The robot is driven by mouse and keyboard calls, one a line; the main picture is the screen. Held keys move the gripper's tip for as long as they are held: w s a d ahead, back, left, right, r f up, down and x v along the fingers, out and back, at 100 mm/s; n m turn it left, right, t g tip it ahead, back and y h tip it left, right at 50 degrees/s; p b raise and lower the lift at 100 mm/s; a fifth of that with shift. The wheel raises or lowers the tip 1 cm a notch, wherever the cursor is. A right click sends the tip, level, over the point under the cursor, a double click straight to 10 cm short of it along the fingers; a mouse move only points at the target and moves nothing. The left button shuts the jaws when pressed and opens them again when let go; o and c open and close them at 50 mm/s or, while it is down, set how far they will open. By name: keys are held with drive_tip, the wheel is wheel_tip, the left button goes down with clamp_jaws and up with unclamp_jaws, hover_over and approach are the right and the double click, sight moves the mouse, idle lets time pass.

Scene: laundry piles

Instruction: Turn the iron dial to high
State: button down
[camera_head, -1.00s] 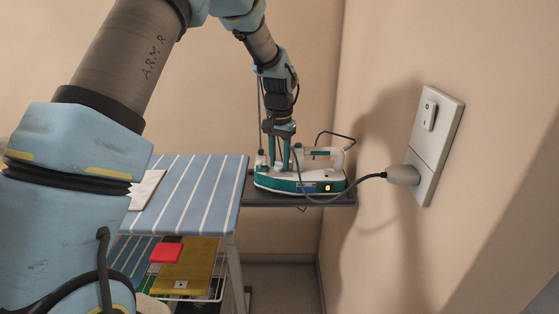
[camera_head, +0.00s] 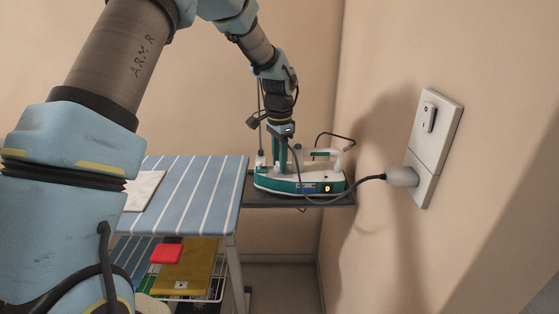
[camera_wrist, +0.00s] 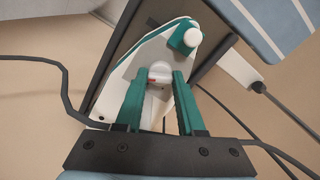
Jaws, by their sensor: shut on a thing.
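The iron (camera_head: 298,183) is white and teal and sits on a dark board (camera_head: 320,200) at the end of the striped ironing board. A small lit orange readout (camera_head: 327,188) on its side shows one character, hard to read, perhaps 9 or 0. In the wrist view the iron dial (camera_wrist: 159,72) is a white knob with a red mark at its left, on the iron's white top. My gripper (camera_wrist: 159,78) points down over the iron, with its teal fingers on either side of the dial, shut on it. In the head view my gripper (camera_head: 276,158) partly hides the dial.
The iron's cord (camera_head: 358,183) runs to a plug (camera_head: 402,177) in the wall socket at right. The striped ironing board (camera_head: 190,190) stands at left, with a white cloth (camera_head: 145,190) on it. Below are a red item (camera_head: 166,253) and yellow cloth (camera_head: 190,275).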

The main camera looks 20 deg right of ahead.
idle(0.4)
drive_tip(key=c, duration=0.5)
unclamp_jaws()
wheel_tip(320, 180, up, 11)
drive_tip(key=b, duration=0.2)
drive_tip(key=shift+f+b, duration=0.1)
drive_tip(key=shift+b, duration=0.2)
drive_tip(key=shift+a, duration=0.1)
